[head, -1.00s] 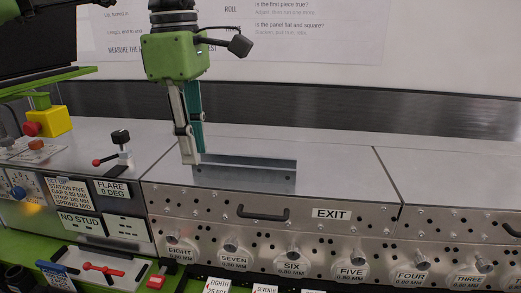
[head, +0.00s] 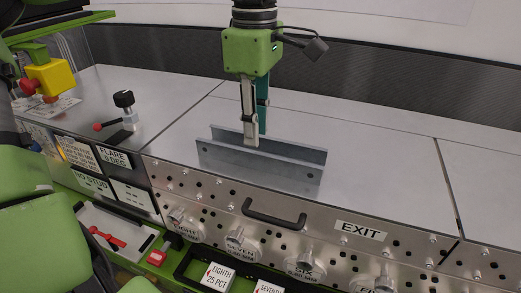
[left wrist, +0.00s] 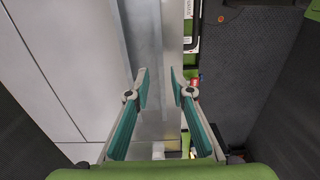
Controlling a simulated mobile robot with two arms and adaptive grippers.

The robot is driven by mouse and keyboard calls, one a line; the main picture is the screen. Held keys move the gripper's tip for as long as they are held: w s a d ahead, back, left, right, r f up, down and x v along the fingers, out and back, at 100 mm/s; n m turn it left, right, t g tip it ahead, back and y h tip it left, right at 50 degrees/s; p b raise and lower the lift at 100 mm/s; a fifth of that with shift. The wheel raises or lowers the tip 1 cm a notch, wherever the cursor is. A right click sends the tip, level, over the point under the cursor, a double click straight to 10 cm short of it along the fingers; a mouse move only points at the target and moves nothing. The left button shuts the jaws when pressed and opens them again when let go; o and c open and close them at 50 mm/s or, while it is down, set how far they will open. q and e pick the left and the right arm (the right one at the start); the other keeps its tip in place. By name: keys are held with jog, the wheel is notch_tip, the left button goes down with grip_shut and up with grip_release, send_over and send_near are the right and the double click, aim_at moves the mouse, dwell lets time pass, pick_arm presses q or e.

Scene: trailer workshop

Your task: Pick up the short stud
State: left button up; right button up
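The short stud (head: 265,174) is a grey metal U-shaped channel. It lies on the flat machine top, above the EXIT sign, and is the long metal band (left wrist: 143,35) in the left wrist view. My left gripper (head: 256,138) points down over it, a little left of its middle. Its two fingers (left wrist: 160,73) are apart, with nothing visibly clamped between them. In the head view the near fingertip overlaps the inside of the channel, and the teal finger stands behind it. I cannot tell whether the fingertips touch the stud. My right gripper is not in view.
A black drawer handle (head: 274,214) and the EXIT sign (head: 361,231) are on the perforated front. A small black-topped clamp (head: 125,110) stands left of the stud. A yellow box with a red button (head: 50,77) is farther left. The top right of the stud is clear.

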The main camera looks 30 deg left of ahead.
aim_at(250, 152)
pick_arm(q)
jog(key=shift+w+f, duration=0.1)
jog(key=shift+f, duration=0.5)
jog(key=shift+f+p, duration=0.3)
jog(key=shift+p, duration=0.1)
jog(key=f, duration=0.1)
jog(key=f+p, duration=0.1)
jog(key=s+a+f, duration=0.1)
jog(key=shift+f+p, duration=0.25)
jog(key=shift+p, duration=0.1)
jog(key=shift+f, duration=0.35)
jog(key=shift+w+f, duration=0.1)
jog(key=shift+f, duration=0.1)
jog(key=shift+r, duration=0.1)
grip_shut()
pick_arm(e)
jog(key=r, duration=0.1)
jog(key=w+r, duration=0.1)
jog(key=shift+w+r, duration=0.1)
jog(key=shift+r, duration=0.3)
